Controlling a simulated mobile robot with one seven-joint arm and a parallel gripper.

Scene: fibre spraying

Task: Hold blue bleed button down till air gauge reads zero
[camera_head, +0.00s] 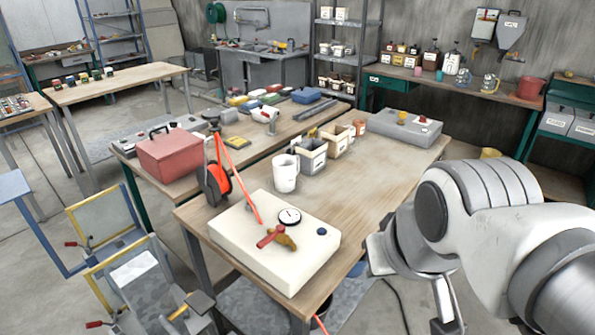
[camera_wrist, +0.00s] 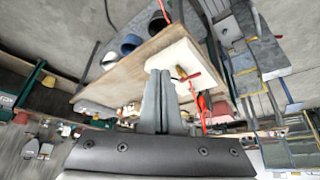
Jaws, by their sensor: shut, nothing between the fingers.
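A cream box (camera_head: 250,243) lies on the near end of the wooden workbench (camera_head: 395,165). On its top are a round white air gauge (camera_head: 290,216), a red-handled valve (camera_head: 270,237) with a brass fitting, and a small blue bleed button (camera_head: 322,231) near the right edge. The gauge's reading is too small to tell. My gripper (camera_wrist: 160,74) is shut and empty in the wrist view, its fingertips overlapping the image of the cream box (camera_wrist: 176,52). It appears apart from the box. The button cannot be made out in the wrist view. In the head view my arm is right of the bench.
Small bins (camera_head: 312,156) and a grey case (camera_head: 405,128) stand farther back. The bench's right middle is clear. Framed racks (camera_head: 140,285) stand on the floor at left.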

